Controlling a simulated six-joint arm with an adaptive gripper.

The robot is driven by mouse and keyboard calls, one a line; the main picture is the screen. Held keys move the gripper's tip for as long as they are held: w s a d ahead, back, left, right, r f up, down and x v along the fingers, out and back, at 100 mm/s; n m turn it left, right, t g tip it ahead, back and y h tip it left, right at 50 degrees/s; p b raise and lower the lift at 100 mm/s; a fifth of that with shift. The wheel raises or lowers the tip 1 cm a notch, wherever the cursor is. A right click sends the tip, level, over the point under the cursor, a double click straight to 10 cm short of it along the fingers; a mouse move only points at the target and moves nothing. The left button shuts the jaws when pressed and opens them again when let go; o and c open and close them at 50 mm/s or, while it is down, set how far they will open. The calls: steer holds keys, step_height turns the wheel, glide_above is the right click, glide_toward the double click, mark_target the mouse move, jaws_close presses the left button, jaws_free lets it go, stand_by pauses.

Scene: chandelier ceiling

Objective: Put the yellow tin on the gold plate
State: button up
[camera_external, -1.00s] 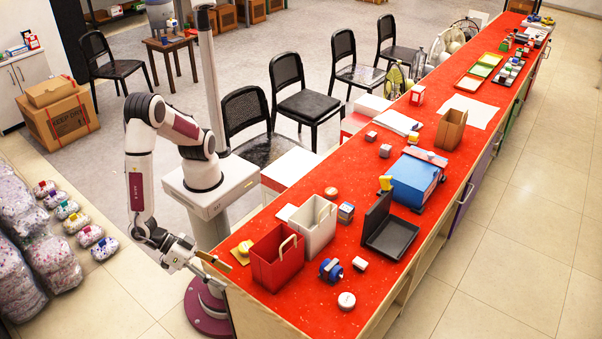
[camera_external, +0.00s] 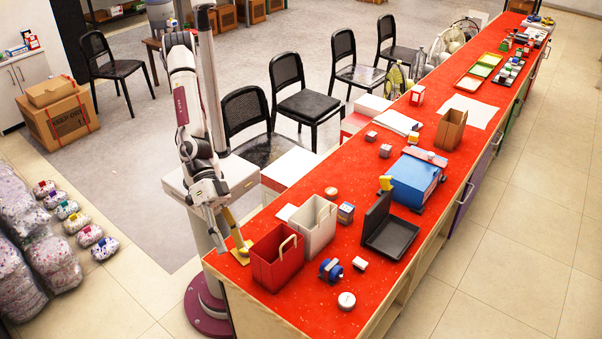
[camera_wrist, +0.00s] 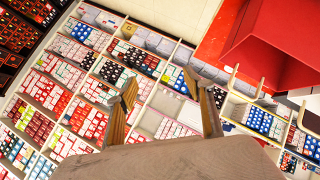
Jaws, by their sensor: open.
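Neither tin nor plate can be made out in that view.
A red bag (camera_external: 277,262) and a white bag (camera_external: 314,228) with handles stand close right of my gripper. A blue tape-like roll (camera_external: 331,269), a black tray (camera_external: 390,238) and a blue box (camera_external: 414,181) lie farther along. The wrist view shows racks of small boxes (camera_wrist: 70,90).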

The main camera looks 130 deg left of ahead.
steer(key=s+a+r+m+g, duration=0.2)
steer(key=s+a+r+m, duration=0.25)
steer(key=s+a, duration=0.45)
steer(key=s+a+f+g+y, duration=0.2)
steer(key=s+a+y, duration=0.2)
steer(key=s+a, duration=1.1)
steer(key=a, duration=0.3)
steer(key=shift+s+a+f, duration=0.2)
steer(key=shift+s+a, duration=0.15)
steer(key=shift+s, duration=0.05)
